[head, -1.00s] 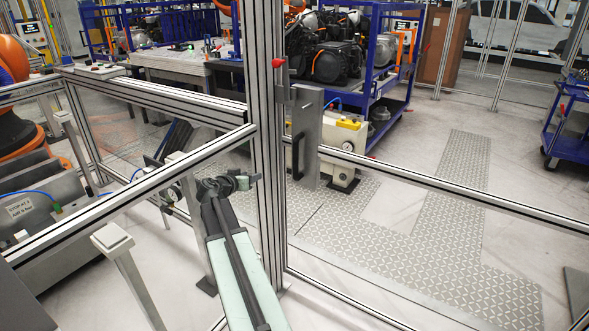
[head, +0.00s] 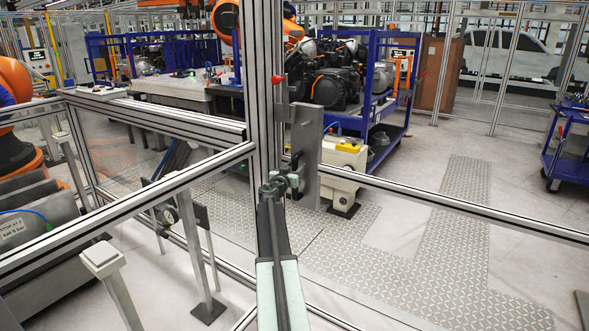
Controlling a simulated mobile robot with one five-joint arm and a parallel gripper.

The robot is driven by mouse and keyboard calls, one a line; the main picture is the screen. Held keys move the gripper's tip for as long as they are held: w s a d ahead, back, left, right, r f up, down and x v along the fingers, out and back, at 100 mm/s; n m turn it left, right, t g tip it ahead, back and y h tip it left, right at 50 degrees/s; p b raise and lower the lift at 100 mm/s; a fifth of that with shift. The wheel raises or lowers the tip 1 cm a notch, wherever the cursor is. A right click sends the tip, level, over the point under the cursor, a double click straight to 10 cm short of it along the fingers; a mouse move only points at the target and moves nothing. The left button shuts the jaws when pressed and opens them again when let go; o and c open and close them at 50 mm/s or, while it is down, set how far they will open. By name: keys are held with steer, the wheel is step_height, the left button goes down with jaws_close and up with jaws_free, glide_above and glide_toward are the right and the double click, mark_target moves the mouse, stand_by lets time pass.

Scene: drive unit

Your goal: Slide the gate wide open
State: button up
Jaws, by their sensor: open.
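The gate is a framed clear panel with a metal rail (head: 450,205) running right from the tall aluminium post (head: 263,90). A grey upright plate (head: 309,150) stands just right of the post, with a red knob (head: 278,79) above it. The plate's black handle (head: 295,160) is largely hidden behind my gripper. My gripper (head: 284,177) is open, at the end of my arm, in front of the plate's lower left part and overlapping the handle in the picture. I cannot tell whether the jaws are around the handle or touch it.
A fence rail (head: 130,205) runs left from the post. A pale-capped pedestal (head: 103,258) stands at lower left. Behind the gate are a blue engine rack (head: 395,130) and a beige machine with a yellow top (head: 348,147). The patterned floor plates (head: 455,210) beyond look clear.

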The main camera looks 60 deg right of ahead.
steer(key=shift+d, duration=0.15)
jaws_close()
stand_by(1.4)
